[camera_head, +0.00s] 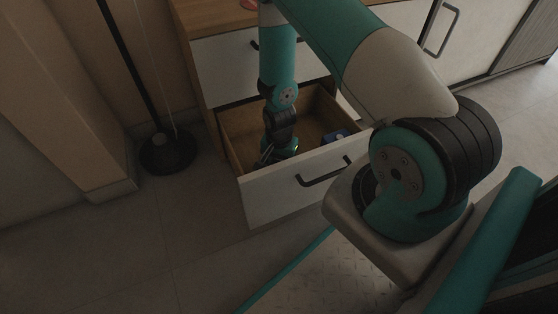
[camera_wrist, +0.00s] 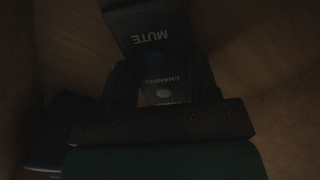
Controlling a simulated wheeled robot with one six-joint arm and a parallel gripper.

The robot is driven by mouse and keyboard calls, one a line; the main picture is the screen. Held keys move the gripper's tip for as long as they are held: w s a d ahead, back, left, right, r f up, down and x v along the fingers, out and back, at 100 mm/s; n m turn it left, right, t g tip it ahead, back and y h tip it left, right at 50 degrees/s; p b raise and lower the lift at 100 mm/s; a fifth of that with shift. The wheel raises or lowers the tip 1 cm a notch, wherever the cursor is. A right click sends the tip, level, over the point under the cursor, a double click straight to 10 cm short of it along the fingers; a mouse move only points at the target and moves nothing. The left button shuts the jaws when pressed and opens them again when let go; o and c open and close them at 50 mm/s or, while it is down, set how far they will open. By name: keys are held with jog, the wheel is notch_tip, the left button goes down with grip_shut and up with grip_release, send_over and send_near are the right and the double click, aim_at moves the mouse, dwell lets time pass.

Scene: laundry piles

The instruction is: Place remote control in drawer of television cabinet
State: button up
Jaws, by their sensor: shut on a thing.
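The television cabinet (camera_head: 215,68) has its lower drawer (camera_head: 262,196) pulled open, with a white front and brown wooden inside. My gripper (camera_head: 268,157) reaches down into the drawer near its left side. In the wrist view my gripper (camera_wrist: 162,95) is shut on the remote control (camera_wrist: 150,38), a dark remote with the words MUTE and CHANNEL. The remote extends past the fingers between the drawer's brown surfaces. In the head view the remote is hard to make out in the dark. I cannot tell whether it touches the drawer bottom.
A blue item (camera_head: 335,136) lies in the drawer, right of my gripper; a dark bluish item (camera_wrist: 50,145) shows at the wrist view's lower left. A black stand base (camera_head: 168,152) is on the floor left of the cabinet. The floor in front at left is clear.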

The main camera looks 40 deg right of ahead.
jog(key=o, duration=1)
jog(key=shift+f, duration=0.1)
notch_tip(320, 180, up, 12)
jog(key=p, duration=0.7)
jog(key=a+r+n+y, duration=0.1)
jog(key=a+r+n, duration=0.4)
jog(key=r, duration=0.5)
jog(key=a+r+n+y, duration=0.1)
jog(key=a+r+n, duration=0.2)
jog(key=a+r, duration=0.6)
jog(key=s+a+r+n, duration=0.2)
jog(key=s+r+n, duration=0.1)
jog(key=s+r, duration=0.2)
jog(key=s+a+r+n+y, duration=0.1)
jog(key=s+a+r+n, duration=0.1)
jog(key=s+r+n, duration=0.2)
jog(key=s+a+r+n+y, duration=0.1)
jog(key=s+a+r+n, duration=0.1)
jog(key=s+r+n, duration=0.2)
jog(key=shift+s+a+r, duration=0.15)
jog(key=shift+s+r, duration=0.6)
jog(key=shift+r, duration=0.25)
jog(key=shift+s+a+r, duration=0.15)
jog(key=shift+s+r, duration=0.6)
jog(key=shift+r, duration=0.25)
